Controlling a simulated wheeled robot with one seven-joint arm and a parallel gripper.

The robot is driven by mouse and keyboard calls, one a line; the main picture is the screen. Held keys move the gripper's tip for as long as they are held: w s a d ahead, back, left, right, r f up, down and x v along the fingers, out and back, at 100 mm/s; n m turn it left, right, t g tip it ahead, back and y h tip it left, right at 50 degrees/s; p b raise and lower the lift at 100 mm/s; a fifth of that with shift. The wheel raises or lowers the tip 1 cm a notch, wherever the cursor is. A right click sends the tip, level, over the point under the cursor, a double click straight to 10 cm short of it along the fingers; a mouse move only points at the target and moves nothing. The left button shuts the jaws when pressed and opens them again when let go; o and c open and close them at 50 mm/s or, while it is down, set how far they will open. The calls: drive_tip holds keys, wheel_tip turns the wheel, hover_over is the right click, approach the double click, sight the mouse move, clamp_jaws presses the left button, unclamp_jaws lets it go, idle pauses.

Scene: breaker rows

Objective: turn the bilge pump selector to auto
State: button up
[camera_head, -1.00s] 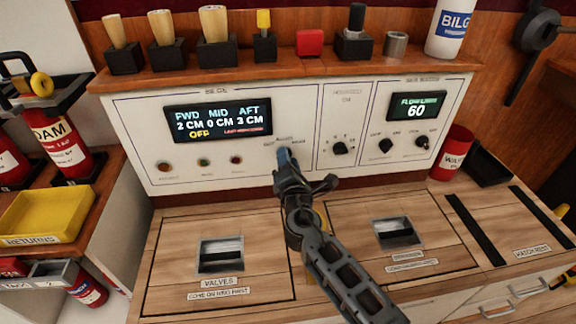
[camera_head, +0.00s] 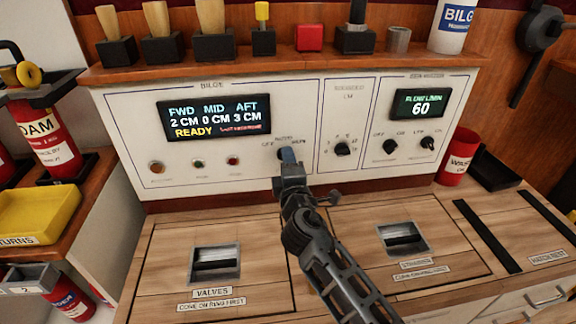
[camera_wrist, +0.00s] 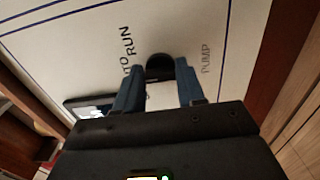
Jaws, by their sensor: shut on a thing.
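The bilge pump selector is a black round knob on the white panel, with OFF, AUTO and RUN printed around it. In the head view my gripper (camera_head: 287,156) covers most of it. In the wrist view the knob (camera_wrist: 159,67) shows between my blue fingertips (camera_wrist: 157,80), with RUN beside it, part of AUTO, and PUMP on the other side. My gripper is shut on the knob. Its pointer is hidden. The bilge display (camera_head: 219,118) reads FWD 2 CM, MID 0 CM, AFT 3 CM, with READY in yellow below and a small red line.
Another black knob (camera_head: 342,149) sits just right of my gripper. Two more knobs are under the flow display (camera_head: 419,104). Small indicator lamps (camera_head: 201,163) line the panel's lower left. Brushes and a red block (camera_head: 309,38) stand on the shelf above. Wooden hatches lie below.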

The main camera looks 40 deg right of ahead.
idle(0.3)
drive_tip(key=o, duration=1)
drive_tip(key=shift+o, duration=0.2)
drive_tip(key=v, duration=0.7)
drive_tip(key=shift+s+a, duration=0.2)
drive_tip(key=shift+s, duration=0.15)
drive_tip(key=shift+f, duration=0.1)
